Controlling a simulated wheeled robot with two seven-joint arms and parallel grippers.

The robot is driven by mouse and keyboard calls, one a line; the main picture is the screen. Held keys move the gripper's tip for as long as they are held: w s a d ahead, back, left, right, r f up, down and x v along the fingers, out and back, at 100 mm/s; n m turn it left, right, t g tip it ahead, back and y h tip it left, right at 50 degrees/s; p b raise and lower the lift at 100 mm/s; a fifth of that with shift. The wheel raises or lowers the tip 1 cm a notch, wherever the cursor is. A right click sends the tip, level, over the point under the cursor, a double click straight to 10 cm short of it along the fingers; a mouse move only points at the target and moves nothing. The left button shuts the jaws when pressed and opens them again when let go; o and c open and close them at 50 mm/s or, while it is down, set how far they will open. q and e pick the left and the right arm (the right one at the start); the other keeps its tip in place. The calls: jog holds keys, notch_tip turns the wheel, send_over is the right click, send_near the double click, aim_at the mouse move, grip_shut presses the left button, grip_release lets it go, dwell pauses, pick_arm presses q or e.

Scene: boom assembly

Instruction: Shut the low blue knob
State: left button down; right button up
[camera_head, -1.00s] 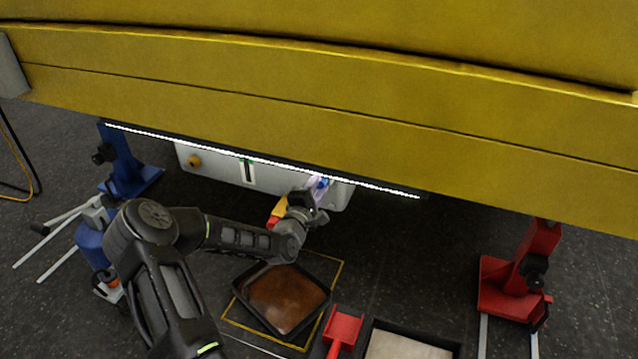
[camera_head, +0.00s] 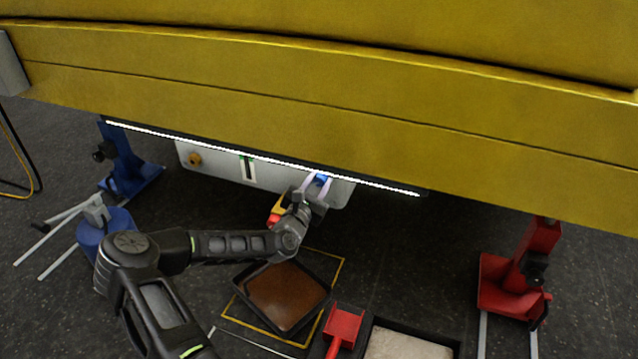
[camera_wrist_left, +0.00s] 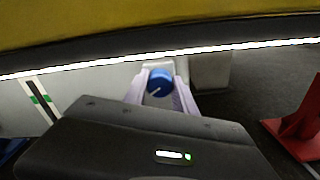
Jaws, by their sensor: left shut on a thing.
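The blue knob (camera_wrist_left: 160,82) sits on the light grey panel under the yellow boom, near the panel's right end. It is round with a pale line on its face. In the head view only a bit of the blue knob (camera_head: 321,179) shows below the light strip. My left gripper (camera_head: 316,186) reaches up to it from below. In the left wrist view the two pale fingers of the left gripper (camera_wrist_left: 160,88) stand one on each side of the knob and are shut on it. My right gripper is in neither view.
The yellow boom (camera_head: 330,90) hangs low over the panel (camera_head: 220,168), with a lit strip along its lower edge. A black tray (camera_head: 283,297) with brown contents lies on the floor below my left arm. A blue stand (camera_head: 122,160) and a red stand (camera_head: 519,275) flank the area.

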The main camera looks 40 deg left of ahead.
pick_arm(q)
jog(key=shift+n, duration=1)
jog(key=c, duration=1)
grip_release()
jog(key=shift+s, duration=0.1)
jog(key=p+v, duration=0.1)
jog(key=v, duration=0.6)
jog(key=shift+s+p, duration=0.3)
